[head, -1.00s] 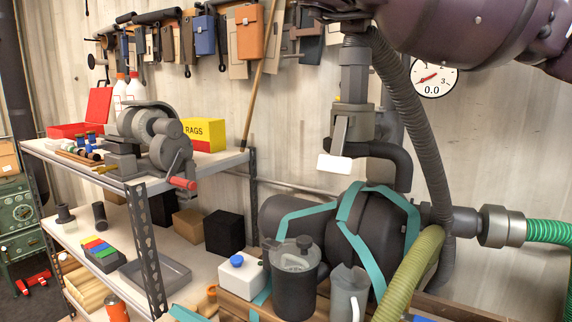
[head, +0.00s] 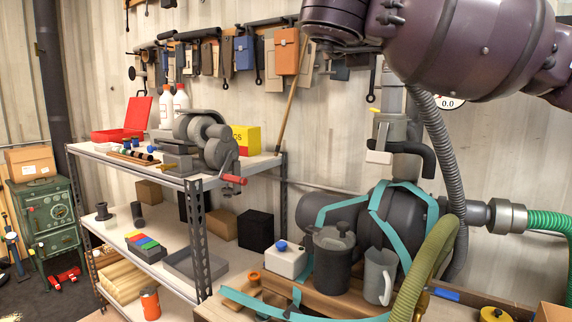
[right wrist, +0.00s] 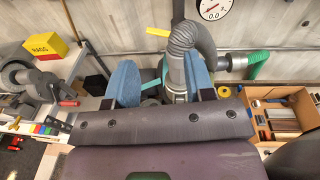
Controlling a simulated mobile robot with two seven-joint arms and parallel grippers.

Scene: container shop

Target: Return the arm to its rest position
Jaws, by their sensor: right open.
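My right arm (head: 455,45), dark purple, hangs across the top right of the head view. Its gripper does not show there. In the right wrist view my right gripper (right wrist: 160,84) has two blue fingers spread wide apart with nothing held between them. Beyond the fingers are a grey corrugated hose (right wrist: 183,40) and pipework, seen from above. No contact between the fingers and these is visible. My left arm and left gripper are in neither view.
A metal shelf (head: 180,178) with a grinder (head: 205,140) stands left. A black tank (head: 333,255), a grey jug (head: 378,277) and a green hose (head: 550,222) crowd the lower right. An open wooden box (right wrist: 285,92) lies right in the wrist view. Dark floor (head: 60,295) shows at lower left.

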